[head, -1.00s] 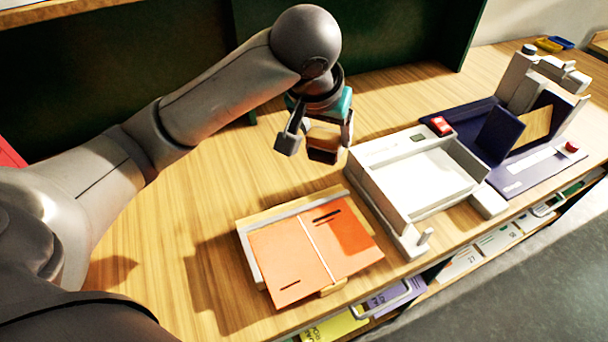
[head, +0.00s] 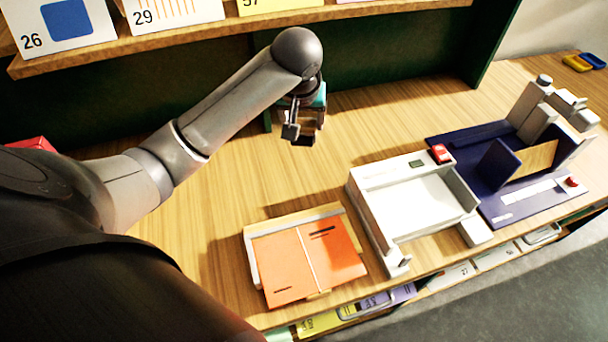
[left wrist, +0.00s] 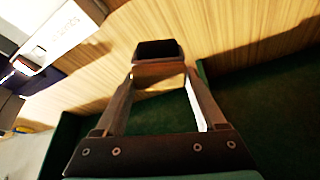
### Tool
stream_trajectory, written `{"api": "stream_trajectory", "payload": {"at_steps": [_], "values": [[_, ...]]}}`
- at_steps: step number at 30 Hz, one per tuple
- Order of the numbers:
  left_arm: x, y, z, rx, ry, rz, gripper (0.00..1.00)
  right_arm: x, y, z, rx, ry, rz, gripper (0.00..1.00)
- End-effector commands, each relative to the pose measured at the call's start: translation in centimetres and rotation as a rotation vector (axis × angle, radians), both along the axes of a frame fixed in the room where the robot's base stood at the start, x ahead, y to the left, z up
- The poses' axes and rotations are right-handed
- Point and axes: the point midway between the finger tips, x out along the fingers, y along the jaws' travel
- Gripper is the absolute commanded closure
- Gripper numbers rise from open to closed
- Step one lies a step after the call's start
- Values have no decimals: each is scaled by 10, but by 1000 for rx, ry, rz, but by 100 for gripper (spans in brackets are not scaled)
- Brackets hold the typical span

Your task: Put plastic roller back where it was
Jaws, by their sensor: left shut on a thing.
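My left gripper (head: 304,136) is raised above the back part of the wooden table, in front of the dark green back panel. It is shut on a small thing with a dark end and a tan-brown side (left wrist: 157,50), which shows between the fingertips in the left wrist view. I take it to be the plastic roller, but its shape is partly hidden. The held thing is clear of the other objects. My right gripper is not in view.
An orange board device (head: 290,262) lies at the front. A white tray-like machine (head: 415,200) stands right of it, then a navy-based machine (head: 513,208). A shelf (head: 190,50) with numbered cards is above. Bare wooden tabletop (head: 235,190) lies between gripper and orange board.

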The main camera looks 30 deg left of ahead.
Motion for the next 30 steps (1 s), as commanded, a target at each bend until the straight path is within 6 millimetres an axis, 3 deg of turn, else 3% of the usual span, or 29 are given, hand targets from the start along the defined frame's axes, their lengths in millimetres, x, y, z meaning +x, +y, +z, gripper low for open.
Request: {"api": "stream_trajectory", "payload": {"at_steps": [3,12,20,26,30], "values": [[-2,0,-36,2,6,0,76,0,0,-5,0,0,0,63],[0,0,-110,1,0,0,76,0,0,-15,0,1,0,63],[0,0,-135,0,-1,-1,76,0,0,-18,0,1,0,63],[0,0,-165,1,1,-1,76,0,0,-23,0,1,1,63],[0,0,-173,1,-2,-2,76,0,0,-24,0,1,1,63]]}}
